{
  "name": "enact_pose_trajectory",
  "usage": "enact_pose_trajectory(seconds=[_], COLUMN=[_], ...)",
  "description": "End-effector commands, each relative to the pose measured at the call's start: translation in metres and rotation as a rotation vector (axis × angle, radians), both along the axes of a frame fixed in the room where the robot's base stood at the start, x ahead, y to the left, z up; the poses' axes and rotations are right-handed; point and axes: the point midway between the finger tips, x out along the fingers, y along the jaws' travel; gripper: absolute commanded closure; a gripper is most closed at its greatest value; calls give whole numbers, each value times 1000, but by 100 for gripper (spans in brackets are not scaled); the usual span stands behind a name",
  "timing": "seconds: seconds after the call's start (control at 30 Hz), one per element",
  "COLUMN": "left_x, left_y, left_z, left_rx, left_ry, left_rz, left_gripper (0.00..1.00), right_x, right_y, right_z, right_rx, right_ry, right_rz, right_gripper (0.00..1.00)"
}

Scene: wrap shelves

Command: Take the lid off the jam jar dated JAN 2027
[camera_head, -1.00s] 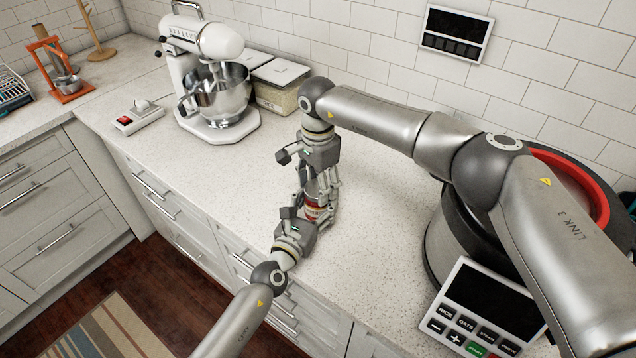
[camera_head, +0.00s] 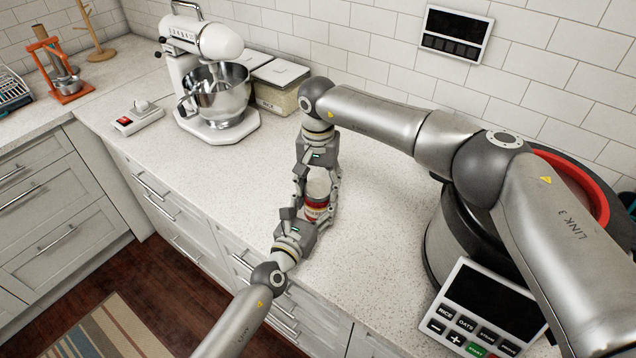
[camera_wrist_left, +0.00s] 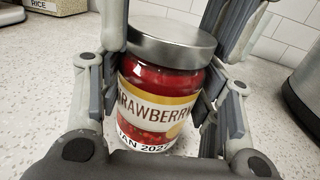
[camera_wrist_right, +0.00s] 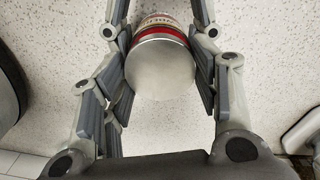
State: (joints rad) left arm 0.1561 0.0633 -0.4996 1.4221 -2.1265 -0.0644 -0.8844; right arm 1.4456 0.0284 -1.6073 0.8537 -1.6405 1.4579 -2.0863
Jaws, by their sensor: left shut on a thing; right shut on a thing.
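The jam jar (camera_wrist_left: 158,100) stands upright on the counter, red with a strawberry label and a date that looks like JAN 2027. It also shows in the head view (camera_head: 316,211). Its silver lid (camera_wrist_left: 172,42) sits on top; the right wrist view shows the lid's flat face (camera_wrist_right: 160,69). My left gripper (camera_wrist_left: 158,95) is shut on the jar body, its pads at both sides below the lid. My right gripper (camera_wrist_right: 160,75) comes from the back side and is shut on the lid, with fingers on both sides of it.
A stand mixer (camera_head: 215,90) and a rice container (camera_head: 277,92) stand at the back left. A large cooker with a button panel (camera_head: 482,318) stands on the right. A white switch box (camera_head: 138,117) lies at left. The counter (camera_head: 235,175) around the jar is mostly clear.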

Motion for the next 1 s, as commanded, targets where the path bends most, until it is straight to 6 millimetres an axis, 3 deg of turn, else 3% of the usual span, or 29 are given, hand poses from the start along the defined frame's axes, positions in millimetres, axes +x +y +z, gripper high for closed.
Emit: enact_pose_trajectory(seconds=[1.0], left_x=[0], left_y=[0], left_z=[0], left_rx=[0], left_ry=[1], left_rz=[0], left_gripper=[100], right_x=[0], right_y=[0], right_z=[22], right_rx=[0], right_ry=[1], right_rz=[-1], right_gripper=[73])
